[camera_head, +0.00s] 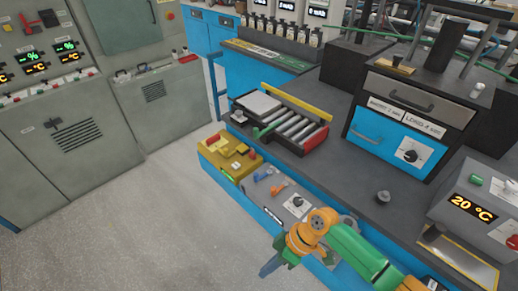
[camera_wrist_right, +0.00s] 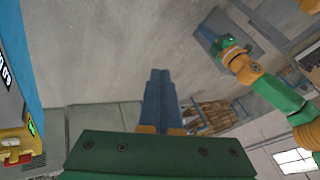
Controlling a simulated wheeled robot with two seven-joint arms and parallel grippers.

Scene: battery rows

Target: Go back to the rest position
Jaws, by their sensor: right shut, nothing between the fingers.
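My right gripper (camera_head: 268,268) hangs at the bottom middle of the head view, in front of the blue bench edge. Its arm comes in from the lower right. In the right wrist view its two blue-grey fingers (camera_wrist_right: 160,92) are together, with nothing between them. Another green and orange arm, which looks like my left one, shows at the upper right of the wrist view. Its gripper (camera_wrist_right: 212,37) is small and dark there, and I cannot tell its jaws. It does not show in the head view.
The bench holds a tray of grey rods (camera_head: 300,127), a blue-fronted unit (camera_head: 385,139) and a 20 °C device (camera_head: 476,206). A yellow box (camera_head: 229,157) sits at its left edge. Grey cabinets (camera_head: 60,130) stand left. The floor (camera_head: 130,220) between is clear.

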